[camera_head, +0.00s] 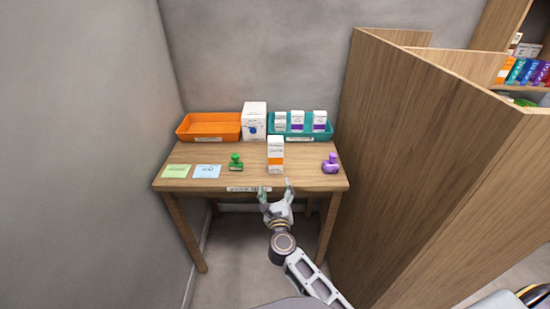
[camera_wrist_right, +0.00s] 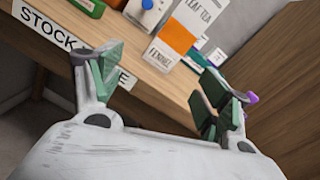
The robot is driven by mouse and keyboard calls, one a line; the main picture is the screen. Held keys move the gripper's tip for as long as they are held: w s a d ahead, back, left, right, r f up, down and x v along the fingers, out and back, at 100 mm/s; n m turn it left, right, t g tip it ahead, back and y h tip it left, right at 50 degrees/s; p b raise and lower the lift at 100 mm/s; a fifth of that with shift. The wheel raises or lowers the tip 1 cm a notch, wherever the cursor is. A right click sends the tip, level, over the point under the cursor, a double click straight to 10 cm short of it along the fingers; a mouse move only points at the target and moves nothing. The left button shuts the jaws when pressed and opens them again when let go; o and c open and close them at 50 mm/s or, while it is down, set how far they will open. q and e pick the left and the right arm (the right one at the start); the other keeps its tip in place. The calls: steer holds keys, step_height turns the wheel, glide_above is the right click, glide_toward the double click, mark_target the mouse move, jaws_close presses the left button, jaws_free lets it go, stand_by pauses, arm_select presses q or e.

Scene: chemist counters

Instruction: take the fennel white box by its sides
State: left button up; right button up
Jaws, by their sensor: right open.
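The fennel white box (camera_head: 275,156) stands upright near the front middle of the wooden table, white with an orange band. In the right wrist view the box (camera_wrist_right: 178,37) shows "LEAF TEA" and "FENNEL" on its face. My right gripper (camera_head: 275,187) is open and empty just in front of the table edge, short of the box. In the wrist view its green-padded fingers (camera_wrist_right: 160,88) are spread apart, with the box ahead between and beyond them. My left gripper is not in view.
On the table (camera_head: 222,157) are a green stamp (camera_head: 236,162), a purple stamp (camera_head: 331,163), green and blue cards, an orange tray (camera_head: 209,121), a larger white box (camera_head: 254,117) and a teal tray (camera_head: 299,138) with several boxes. A wooden partition (camera_head: 430,160) stands right.

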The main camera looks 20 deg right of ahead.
mark_target(276, 161)
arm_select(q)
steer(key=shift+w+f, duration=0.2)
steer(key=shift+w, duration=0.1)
arm_select(e)
steer(key=r+m, duration=0.2)
steer(key=m, duration=0.1)
steer(key=r+m, duration=0.1)
steer(key=r, duration=0.1)
steer(key=shift+s+d+r+m+h, duration=0.15)
steer(key=shift+d+m+h, duration=0.1)
steer(key=shift+m+h, duration=0.15)
steer(key=shift+x, duration=3.8)
steer(key=shift+w+d+f, duration=0.1)
steer(key=shift+w+f, duration=0.15)
steer(key=shift+w, duration=0.15)
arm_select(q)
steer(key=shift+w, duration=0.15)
arm_select(e)
steer(key=shift+w, duration=0.1)
